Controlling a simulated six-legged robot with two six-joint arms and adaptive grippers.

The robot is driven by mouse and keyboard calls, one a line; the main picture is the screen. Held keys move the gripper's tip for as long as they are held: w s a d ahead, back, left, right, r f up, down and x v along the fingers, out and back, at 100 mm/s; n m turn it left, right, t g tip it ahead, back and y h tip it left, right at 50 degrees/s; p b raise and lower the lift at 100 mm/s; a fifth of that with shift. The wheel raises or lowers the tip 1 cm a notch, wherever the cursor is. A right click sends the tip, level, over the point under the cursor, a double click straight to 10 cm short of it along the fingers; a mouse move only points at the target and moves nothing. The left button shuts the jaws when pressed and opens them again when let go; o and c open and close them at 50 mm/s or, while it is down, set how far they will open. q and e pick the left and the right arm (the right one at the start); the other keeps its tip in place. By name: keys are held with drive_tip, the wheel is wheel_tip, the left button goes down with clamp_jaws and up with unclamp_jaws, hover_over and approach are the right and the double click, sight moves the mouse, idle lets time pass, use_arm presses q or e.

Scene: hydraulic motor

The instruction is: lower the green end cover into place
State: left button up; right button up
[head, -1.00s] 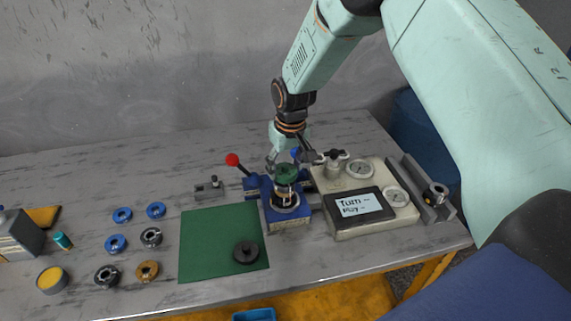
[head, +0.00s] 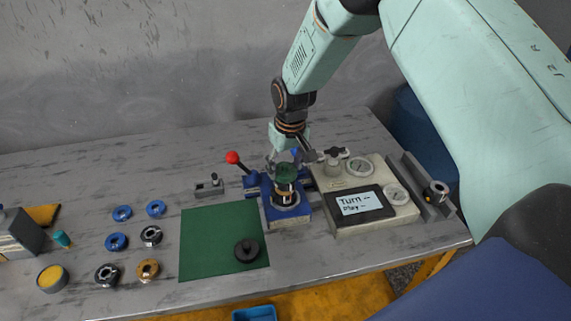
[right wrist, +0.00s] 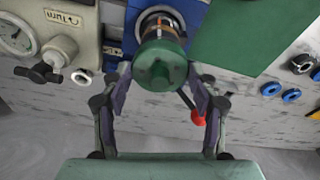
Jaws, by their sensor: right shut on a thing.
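The green end cover (head: 286,173) is in my right gripper (head: 288,160), above the motor stack in the blue fixture (head: 287,214). The right wrist view shows the green cover (right wrist: 159,60) between the two fingers of my right gripper (right wrist: 160,80), which are shut on it. Below the cover, a shaft with a copper-coloured part (head: 285,192) stands upright in a ring on the fixture. Whether the cover touches the parts below it, I cannot tell. My left gripper is not in view.
A red-knobbed lever (head: 232,158) stands left of the fixture. A gauge box (head: 345,226) stands close on the right. A green mat (head: 212,238) with a black disc (head: 246,250) lies left. Several blue rings and bearings lie farther left.

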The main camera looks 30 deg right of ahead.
drive_tip(key=shift+s, duration=0.15)
drive_tip(key=shift+f, duration=0.35)
idle(0.8)
drive_tip(key=shift+r, duration=0.1)
drive_tip(key=shift+f, duration=0.5)
idle(0.7)
drive_tip(key=o, duration=1.5)
